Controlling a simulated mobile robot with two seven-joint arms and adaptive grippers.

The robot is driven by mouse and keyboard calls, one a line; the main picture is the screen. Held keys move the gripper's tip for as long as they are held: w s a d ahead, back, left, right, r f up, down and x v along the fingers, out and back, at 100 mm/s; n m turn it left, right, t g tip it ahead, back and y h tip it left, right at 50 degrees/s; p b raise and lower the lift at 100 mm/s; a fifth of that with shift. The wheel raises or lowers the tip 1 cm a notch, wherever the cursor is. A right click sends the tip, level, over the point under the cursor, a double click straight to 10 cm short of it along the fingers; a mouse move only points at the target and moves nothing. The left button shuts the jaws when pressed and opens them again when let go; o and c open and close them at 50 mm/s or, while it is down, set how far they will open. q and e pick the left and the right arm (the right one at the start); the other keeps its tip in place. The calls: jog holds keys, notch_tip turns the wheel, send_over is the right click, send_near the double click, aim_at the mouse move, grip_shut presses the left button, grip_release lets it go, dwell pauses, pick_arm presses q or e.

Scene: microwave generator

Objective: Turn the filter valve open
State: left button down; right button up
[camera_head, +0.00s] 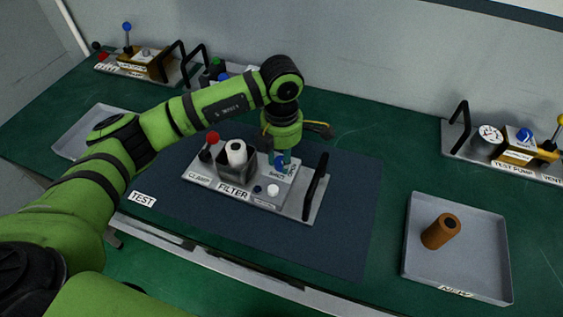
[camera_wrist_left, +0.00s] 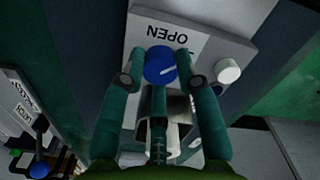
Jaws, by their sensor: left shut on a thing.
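The filter valve is a round blue knob (camera_head: 279,164) on the grey filter panel (camera_head: 305,206) in the head view. My left gripper (camera_head: 283,157) reaches down from above and is shut on the knob. Its teal fingers (camera_wrist_left: 164,72) stand around the knob in the left wrist view. A label by the knob in the head view is partly hidden and hard to read. My right gripper is out of view.
On the same panel stand a red-tipped clamp lever (camera_head: 211,138), a white cylinder (camera_head: 236,153) in a dark holder, a white button (camera_head: 272,190) and a black handle (camera_head: 316,186). A grey tray (camera_head: 417,268) with a brown cylinder (camera_head: 440,232) lies to the right.

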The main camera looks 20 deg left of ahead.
pick_arm(q)
jog(key=n+b, duration=0.3)
jog(key=n, duration=0.2)
jog(key=shift+f, duration=0.2)
jog(key=shift+r+n+b, duration=0.15)
jog(key=shift+n+b, duration=0.95)
jog(key=shift+n, duration=1)
jog(key=c, duration=0.9)
grip_release()
